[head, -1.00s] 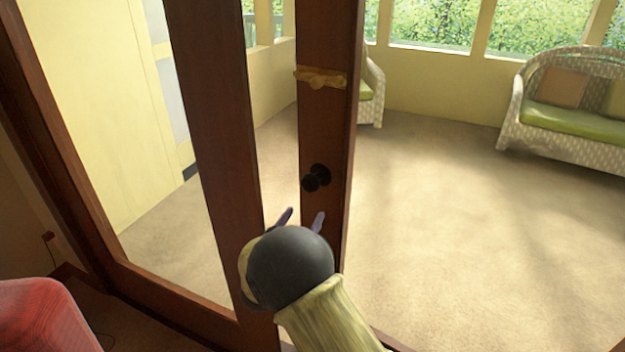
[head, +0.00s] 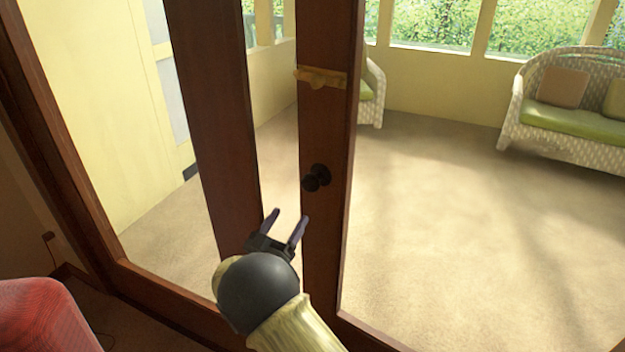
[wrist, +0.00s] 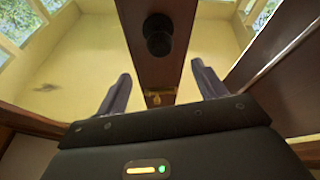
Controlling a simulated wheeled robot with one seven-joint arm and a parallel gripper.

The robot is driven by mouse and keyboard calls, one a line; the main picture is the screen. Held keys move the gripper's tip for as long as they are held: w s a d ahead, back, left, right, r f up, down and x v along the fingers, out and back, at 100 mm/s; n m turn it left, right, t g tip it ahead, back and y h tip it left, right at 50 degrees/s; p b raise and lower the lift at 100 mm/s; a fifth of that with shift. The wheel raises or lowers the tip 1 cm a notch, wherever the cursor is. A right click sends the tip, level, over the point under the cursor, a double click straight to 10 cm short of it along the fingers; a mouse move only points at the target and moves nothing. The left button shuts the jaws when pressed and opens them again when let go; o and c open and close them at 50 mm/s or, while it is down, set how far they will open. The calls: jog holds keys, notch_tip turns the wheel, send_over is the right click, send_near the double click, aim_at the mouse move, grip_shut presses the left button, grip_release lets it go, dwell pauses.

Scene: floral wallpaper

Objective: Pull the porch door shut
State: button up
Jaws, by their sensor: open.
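The porch door's brown wooden stile (head: 326,130) stands upright in the head view, with a dark round knob (head: 316,177) on it. In the wrist view the knob (wrist: 158,35) is near the top middle, beyond my fingertips. My gripper (head: 288,217) is open and empty, below and left of the knob and apart from it. In the wrist view its two fingers (wrist: 160,70) are spread to either side of the stile in the picture. I cannot tell how far the door stands from its frame.
Another brown upright (head: 218,130) stands left of the stile. A brass-coloured fitting (head: 320,77) is above the knob. A red padded seat (head: 45,315) is at lower left. A wicker sofa (head: 575,115) stands far right on the porch. The porch floor (head: 450,230) is clear.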

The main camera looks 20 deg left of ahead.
aim_at(307, 188)
jog(key=x, duration=1.3)
jog(key=shift+w, duration=0.25)
jog(key=c, duration=1.4)
